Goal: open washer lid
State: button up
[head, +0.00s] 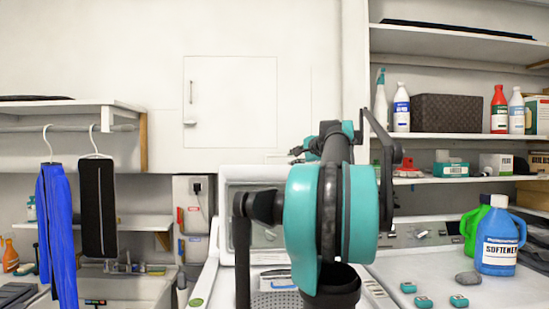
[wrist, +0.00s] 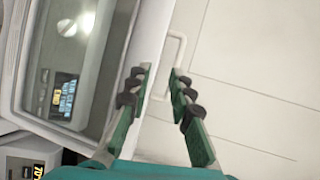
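The washer (head: 207,280) stands in the middle of the head view, partly hidden behind my arm. Its lid (head: 226,210), a pale frame around a grey glass panel, appears raised upright at the back. A perforated grey surface shows below it. In the wrist view the lid's white frame (wrist: 152,35) runs down the left, with a knob and a lit display showing within the glass area. My gripper (wrist: 161,78) is open, its two green fingers apart near the frame's edge. Contact with the lid cannot be told. In the head view my arm hides the fingers.
A blue softener bottle (head: 497,240), a green jug (head: 470,228) and several small teal items stand on the right-hand machine top. Shelves with bottles and boxes (head: 447,112) are above. Clothes hang at left over a sink (head: 135,288). A white wall is behind.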

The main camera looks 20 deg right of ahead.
aim_at(279, 155)
notch_tip(279, 155, up, 4)
jog(key=w+d+m, duration=0.1)
jog(key=d, duration=0.1)
jog(key=shift+h, duration=0.4)
jog(key=x, duration=1.7)
jog(key=shift+w+d+r, duration=0.1)
jog(key=shift+r, duration=0.05)
grip_shut()
